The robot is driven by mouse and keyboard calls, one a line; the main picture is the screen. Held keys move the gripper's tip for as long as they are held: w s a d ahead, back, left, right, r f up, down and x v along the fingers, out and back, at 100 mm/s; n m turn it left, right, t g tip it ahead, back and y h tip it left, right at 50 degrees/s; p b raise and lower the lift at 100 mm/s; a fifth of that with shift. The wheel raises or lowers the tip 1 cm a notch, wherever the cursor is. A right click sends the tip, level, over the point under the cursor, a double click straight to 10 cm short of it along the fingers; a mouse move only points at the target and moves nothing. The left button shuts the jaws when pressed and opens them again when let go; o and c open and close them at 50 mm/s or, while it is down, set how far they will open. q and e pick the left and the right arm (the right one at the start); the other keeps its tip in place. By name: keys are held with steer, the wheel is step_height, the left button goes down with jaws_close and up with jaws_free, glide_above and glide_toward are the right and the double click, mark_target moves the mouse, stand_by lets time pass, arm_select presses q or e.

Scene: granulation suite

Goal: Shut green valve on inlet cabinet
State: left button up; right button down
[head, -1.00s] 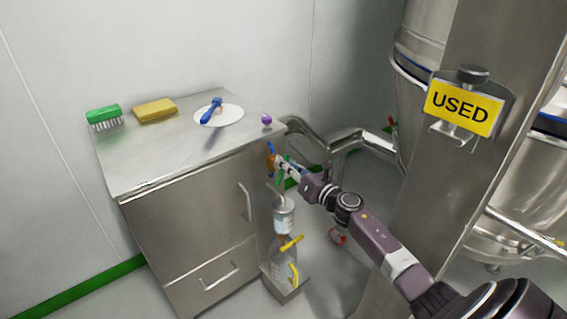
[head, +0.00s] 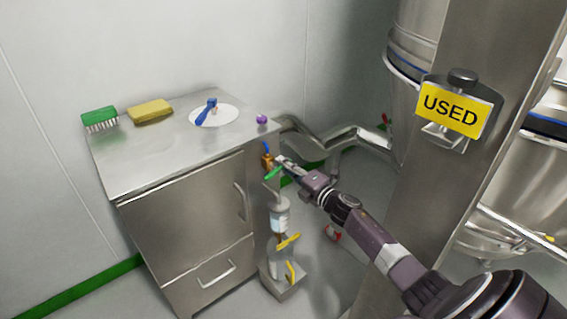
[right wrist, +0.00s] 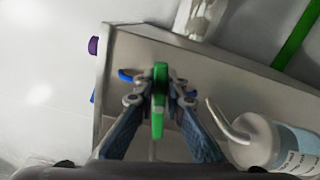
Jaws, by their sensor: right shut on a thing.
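The inlet cabinet (head: 185,225) is a steel cabinet against the wall. On its right side are a brass valve body (head: 267,161), a small blue handle (head: 266,147) and a green valve handle (head: 273,173). My right gripper (head: 281,163) is at this side, its fingers closed on the green handle. The right wrist view shows the green handle (right wrist: 158,105) between both fingertips (right wrist: 158,98), with the blue handle (right wrist: 126,76) just left of it. In the head view the green handle lies slantwise, close to level. My left gripper is not in view.
Below the valve stand a bottle (head: 279,216) and a holder with yellow handles (head: 288,242). A steel column (head: 440,190) stands right of my arm.

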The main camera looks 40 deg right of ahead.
steer(key=shift+d+m, duration=0.1)
steer(key=shift+m, duration=0.3)
steer(key=shift+f+m, duration=0.35)
steer(key=shift+m, duration=0.65)
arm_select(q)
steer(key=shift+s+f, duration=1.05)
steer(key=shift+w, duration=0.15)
arm_select(e)
steer(key=c, duration=2)
jaws_free()
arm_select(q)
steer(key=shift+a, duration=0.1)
arm_select(e)
steer(key=shift+o, duration=0.2)
steer(key=s, duration=1.2)
steer(key=shift+d, duration=0.45)
